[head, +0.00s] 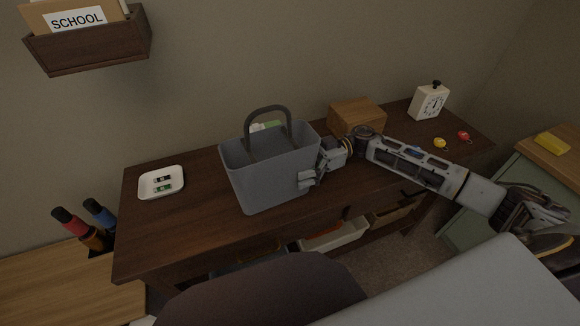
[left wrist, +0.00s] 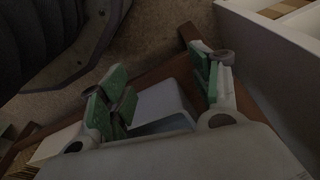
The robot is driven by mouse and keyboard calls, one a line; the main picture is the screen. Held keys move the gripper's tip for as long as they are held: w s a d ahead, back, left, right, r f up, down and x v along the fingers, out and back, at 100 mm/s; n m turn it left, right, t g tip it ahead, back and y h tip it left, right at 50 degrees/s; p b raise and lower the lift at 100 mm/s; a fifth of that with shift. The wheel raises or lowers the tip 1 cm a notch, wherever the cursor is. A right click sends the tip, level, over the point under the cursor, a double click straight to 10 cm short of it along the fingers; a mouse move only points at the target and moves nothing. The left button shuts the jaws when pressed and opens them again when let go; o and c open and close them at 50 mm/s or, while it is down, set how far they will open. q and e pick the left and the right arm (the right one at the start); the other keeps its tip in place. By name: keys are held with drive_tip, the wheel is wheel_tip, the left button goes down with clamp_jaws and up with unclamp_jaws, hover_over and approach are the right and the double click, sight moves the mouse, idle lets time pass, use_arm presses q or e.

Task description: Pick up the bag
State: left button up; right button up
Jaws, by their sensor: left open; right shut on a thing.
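The bag (head: 270,173) is a grey, basket-like tote with an open top and a dark arched handle (head: 267,112). It stands upright at the middle of the dark wooden desk (head: 208,205); whether its base touches the top is hard to tell. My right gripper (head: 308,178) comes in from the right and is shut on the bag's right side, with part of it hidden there. My left gripper (left wrist: 160,88) shows only in the left wrist view, with its green-padded fingers apart and nothing held between them.
A white tray (head: 146,188) with small batteries lies left of the bag. A wooden box (head: 356,114), a white clock (head: 429,102) and small yellow and red items (head: 440,143) stand at the right. A wall holder (head: 90,46) hangs at upper left.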

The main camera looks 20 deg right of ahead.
sight(294, 142)
drive_tip(key=shift+r, duration=0.45)
wheel_tip(294, 142, up, 8)
drive_tip(key=shift+f+p, duration=0.25)
drive_tip(key=shift+p, duration=0.55)
drive_tip(key=shift+c, duration=0.2)
use_arm(q)
drive_tip(key=shift+s+a+f, duration=0.3)
drive_tip(key=shift+f, duration=0.55)
drive_tip(key=shift+s+a+f, duration=0.3)
drive_tip(key=shift+f, duration=0.5)
drive_tip(key=shift+s+a+f, duration=0.3)
drive_tip(key=shift+f, duration=0.55)
use_arm(e)
drive_tip(key=shift+r, duration=0.65)
